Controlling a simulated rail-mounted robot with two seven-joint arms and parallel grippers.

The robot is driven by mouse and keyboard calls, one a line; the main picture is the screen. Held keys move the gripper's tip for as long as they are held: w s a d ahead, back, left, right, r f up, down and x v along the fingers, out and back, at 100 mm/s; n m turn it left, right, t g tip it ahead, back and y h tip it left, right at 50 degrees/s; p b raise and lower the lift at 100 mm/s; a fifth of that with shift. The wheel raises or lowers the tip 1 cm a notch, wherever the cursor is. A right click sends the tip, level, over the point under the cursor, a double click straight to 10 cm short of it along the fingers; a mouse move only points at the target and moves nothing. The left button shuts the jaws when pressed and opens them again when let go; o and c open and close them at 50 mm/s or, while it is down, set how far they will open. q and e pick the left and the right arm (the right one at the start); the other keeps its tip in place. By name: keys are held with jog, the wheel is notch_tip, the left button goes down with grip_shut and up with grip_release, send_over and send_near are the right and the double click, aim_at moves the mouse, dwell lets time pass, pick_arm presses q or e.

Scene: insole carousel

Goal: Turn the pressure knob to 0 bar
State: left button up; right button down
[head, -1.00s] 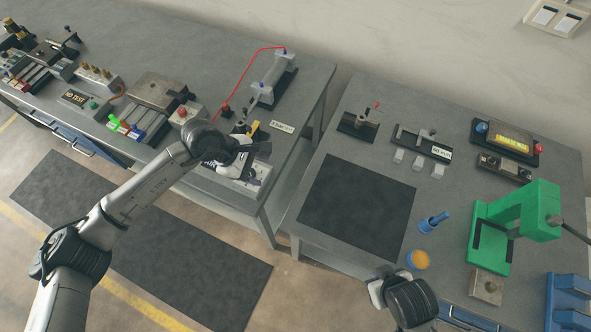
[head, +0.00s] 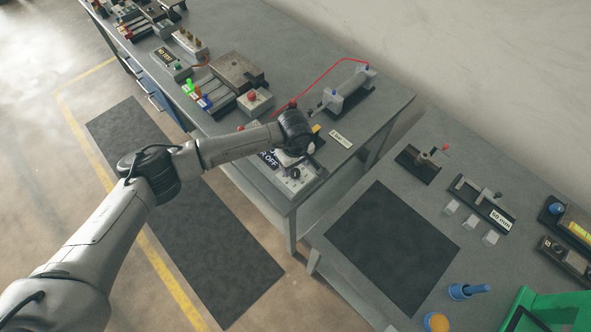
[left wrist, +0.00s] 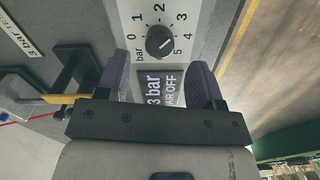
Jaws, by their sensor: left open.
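The pressure knob (left wrist: 159,41) is a small round dark knob on a light panel in the left wrist view. A printed scale from 0 to 5 bar curves around it, with 0 on the left. A light mark shows on the knob, but I cannot tell surely which number it points to. A dark label (left wrist: 161,88) below it reads "3 bar" and "AIR OFF". My left gripper (left wrist: 159,64) is open, its two dark fingers apart on either side below the knob, with nothing between them. In the head view the left gripper (head: 293,150) is over the light panel (head: 308,182).
A cylinder fixture (head: 348,90) with a red hose stands behind the panel. A red-button box (head: 255,100) stands to its left. To the right, a second bench holds a dark mat (head: 390,245), clear on top. A gap separates the benches.

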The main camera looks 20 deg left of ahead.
aim_at(295, 172)
pick_arm(q)
jog(key=shift+f, duration=2.15)
jog(key=c, duration=0.9)
jog(key=shift+n, duration=0.3)
